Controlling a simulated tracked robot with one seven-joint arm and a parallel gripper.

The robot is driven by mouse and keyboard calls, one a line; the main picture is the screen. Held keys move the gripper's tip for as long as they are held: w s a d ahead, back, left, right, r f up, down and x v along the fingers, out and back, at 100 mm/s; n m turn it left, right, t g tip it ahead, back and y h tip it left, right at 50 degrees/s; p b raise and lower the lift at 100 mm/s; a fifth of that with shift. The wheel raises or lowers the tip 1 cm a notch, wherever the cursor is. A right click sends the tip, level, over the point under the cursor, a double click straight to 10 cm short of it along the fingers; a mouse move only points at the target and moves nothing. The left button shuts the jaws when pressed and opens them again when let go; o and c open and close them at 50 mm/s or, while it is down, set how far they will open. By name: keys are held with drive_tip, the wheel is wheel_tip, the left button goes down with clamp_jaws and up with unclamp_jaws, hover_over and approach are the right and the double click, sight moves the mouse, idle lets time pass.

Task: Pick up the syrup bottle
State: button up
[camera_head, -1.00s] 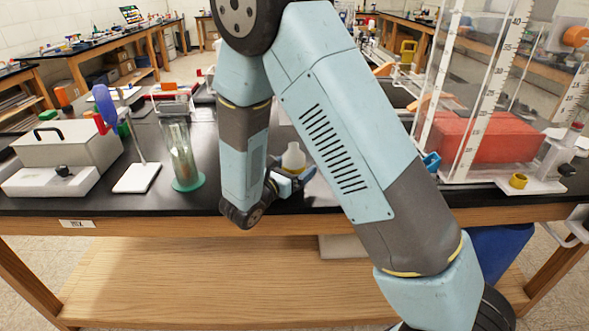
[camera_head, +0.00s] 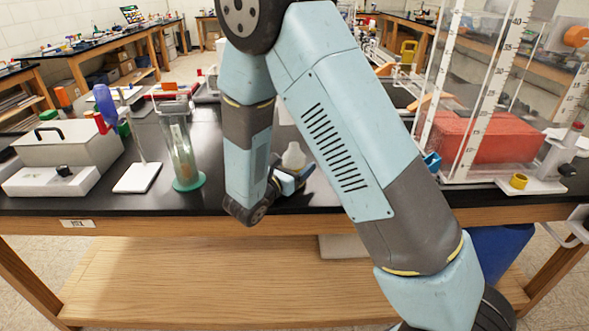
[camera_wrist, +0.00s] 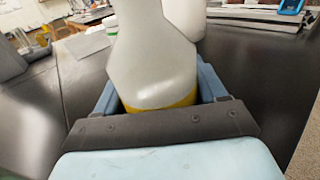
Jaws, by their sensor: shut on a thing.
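The syrup bottle (camera_head: 293,157) is whitish, with a rounded shoulder and a yellow band at its lower part. It stands close behind my forearm in the head view, which hides part of it. In the wrist view the bottle (camera_wrist: 160,65) fills the middle and looks upright. My gripper (camera_head: 290,180) is at the bottle's lower part, mostly hidden by my arm in the head view. In the wrist view its blue fingers (camera_wrist: 158,92) lie on both sides of the bottle and are shut on it. I cannot tell whether the bottle's base touches the bench.
A glass cylinder (camera_head: 181,150) on a green base stands left of my arm. A grey box-shaped device (camera_head: 68,150) is further left. A large clear tank with a red block (camera_head: 485,137) stands at the right. The black bench top (camera_head: 215,200) has its front edge close to my gripper.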

sight(296, 147)
drive_tip(key=shift+r, duration=0.5)
wheel_tip(296, 147, up, 2)
drive_tip(key=shift+r, duration=0.1)
drive_tip(key=s+r, duration=0.1)
drive_tip(key=r, duration=0.1)
drive_tip(key=s+r, duration=0.1)
drive_tip(key=s, duration=0.1)
drive_tip(key=s+r, duration=0.1)
drive_tip(key=r, duration=0.1)
drive_tip(key=shift+s+a+r, duration=0.35)
drive_tip(key=shift+a, duration=0.05)
drive_tip(key=s+r, duration=0.1)
drive_tip(key=s, duration=0.2)
drive_tip(key=s+a+r, duration=0.1)
drive_tip(key=s, duration=0.2)
drive_tip(key=s+r, duration=0.2)
drive_tip(key=s, duration=0.1)
drive_tip(key=shift+a+r, duration=0.1)
drive_tip(key=shift+a, duration=0.15)
drive_tip(key=shift+s, duration=0.1)
